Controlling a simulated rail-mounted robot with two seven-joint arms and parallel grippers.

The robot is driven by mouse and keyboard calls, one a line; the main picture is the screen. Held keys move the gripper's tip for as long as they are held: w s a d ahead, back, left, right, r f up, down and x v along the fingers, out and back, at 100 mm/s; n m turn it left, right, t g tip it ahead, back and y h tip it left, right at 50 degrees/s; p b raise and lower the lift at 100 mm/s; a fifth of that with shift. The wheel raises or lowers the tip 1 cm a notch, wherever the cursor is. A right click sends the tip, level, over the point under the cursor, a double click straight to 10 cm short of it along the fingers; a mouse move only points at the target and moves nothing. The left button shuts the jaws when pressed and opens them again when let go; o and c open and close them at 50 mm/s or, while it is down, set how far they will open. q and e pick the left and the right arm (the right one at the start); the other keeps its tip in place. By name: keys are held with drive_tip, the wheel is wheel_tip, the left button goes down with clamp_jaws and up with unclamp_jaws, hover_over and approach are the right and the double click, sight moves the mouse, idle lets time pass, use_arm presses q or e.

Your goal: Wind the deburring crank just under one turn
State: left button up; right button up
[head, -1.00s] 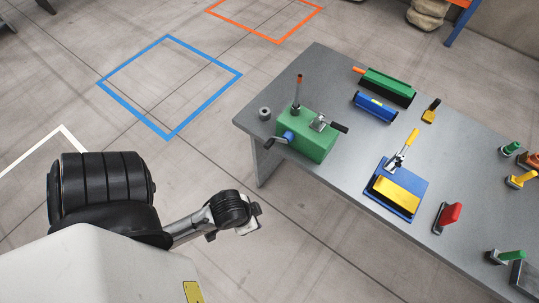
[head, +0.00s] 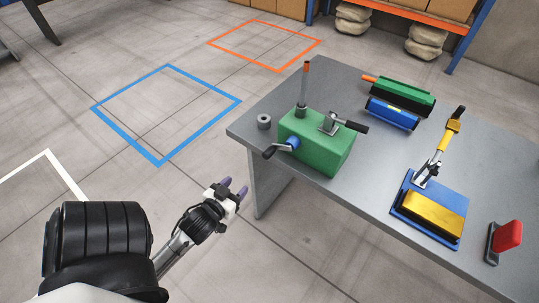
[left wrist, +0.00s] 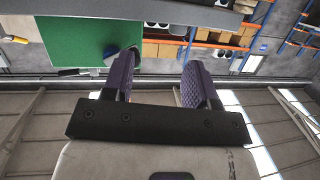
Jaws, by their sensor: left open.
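The green tube expander (head: 320,146) stands at the near left corner of the grey bench (head: 375,180). On its left side is a crank (head: 272,151) with a blue hub and a dark grip. My left gripper (head: 234,187) is open and empty. It is off the bench edge, below and left of the crank in the head view, and not touching it. In the left wrist view the purple-padded fingers (left wrist: 158,80) are apart, with the green body (left wrist: 82,42) beyond them. My right gripper is not in view.
An upright orange-tipped lever (head: 304,82) and a black-handled lever (head: 350,125) rise from the green body. A blue tool with a yellow block (head: 432,213) and a red-handled tool (head: 507,236) stand to the right.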

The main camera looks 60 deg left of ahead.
sight(265, 158)
use_arm(q)
wheel_tip(265, 158, up, 4)
drive_tip(key=w+d+t, duration=0.2)
drive_tip(key=t, duration=0.2)
drive_tip(key=shift+n, duration=0.6)
drive_tip(key=b+x, duration=0.1)
drive_tip(key=x, duration=1.1)
drive_tip(key=shift+a+f+b, duration=0.1)
drive_tip(key=shift+f+b, duration=0.05)
drive_tip(key=shift+b, duration=0.15)
drive_tip(key=shift+w+a, duration=0.35)
drive_tip(key=shift+w, duration=0.3)
drive_tip(key=c, duration=0.9)
